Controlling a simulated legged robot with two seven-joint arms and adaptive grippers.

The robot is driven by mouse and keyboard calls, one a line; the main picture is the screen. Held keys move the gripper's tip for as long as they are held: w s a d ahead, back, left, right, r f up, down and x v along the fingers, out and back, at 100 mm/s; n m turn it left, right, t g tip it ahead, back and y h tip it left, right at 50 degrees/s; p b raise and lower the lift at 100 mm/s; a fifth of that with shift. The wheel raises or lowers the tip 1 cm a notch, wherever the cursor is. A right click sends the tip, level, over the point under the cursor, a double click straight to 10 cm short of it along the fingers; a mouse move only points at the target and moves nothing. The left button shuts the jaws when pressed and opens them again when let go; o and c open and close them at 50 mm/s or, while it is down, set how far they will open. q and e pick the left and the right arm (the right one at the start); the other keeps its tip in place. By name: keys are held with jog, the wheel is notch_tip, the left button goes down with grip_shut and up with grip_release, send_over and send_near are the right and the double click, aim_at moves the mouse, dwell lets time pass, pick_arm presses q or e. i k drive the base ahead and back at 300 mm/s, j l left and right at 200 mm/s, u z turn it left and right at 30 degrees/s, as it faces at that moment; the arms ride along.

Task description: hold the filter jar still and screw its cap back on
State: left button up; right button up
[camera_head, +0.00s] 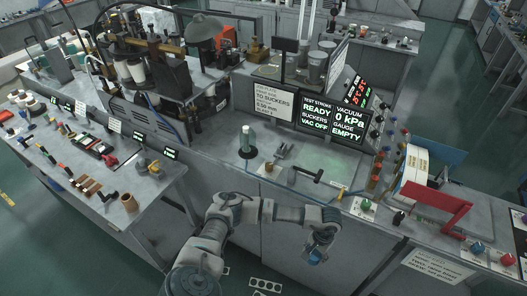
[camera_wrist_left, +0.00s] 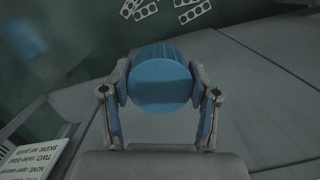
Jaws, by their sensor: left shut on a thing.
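My left gripper (camera_head: 318,252) hangs in front of the bench's front edge, below its top. It is shut on a round blue cap (camera_wrist_left: 160,92), and a bit of blue also shows at its fingertips in the head view. In the left wrist view the cap sits between both fingers of the left gripper (camera_wrist_left: 160,72), its flat round face toward the camera. The filter jar (camera_head: 247,138) appears to be the pale, slim, upright vessel on a dark round base on the bench. It stands apart from the left gripper, up and to the left. My right gripper is not in view.
A black-handled tool (camera_head: 305,173) and a small grey fork-like part (camera_head: 281,152) lie on the bench right of the jar. Display panels (camera_head: 330,117) stand behind. A red bracket (camera_head: 447,208) rises at right. Flat pieces with holes (camera_head: 265,284) lie on the floor.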

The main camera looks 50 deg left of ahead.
aim_at(248, 143)
jog(key=j+u, duration=0.3)
jog(key=j, duration=0.2)
jog(key=j+u, duration=0.25)
jog(key=j, duration=0.3)
jog(key=i+j+u, duration=0.15)
jog(key=j+u, duration=0.15)
jog(key=j, duration=0.15)
jog(key=i+j+u, duration=0.25)
jog(key=j, duration=0.25)
jog(key=k, duration=0.1)
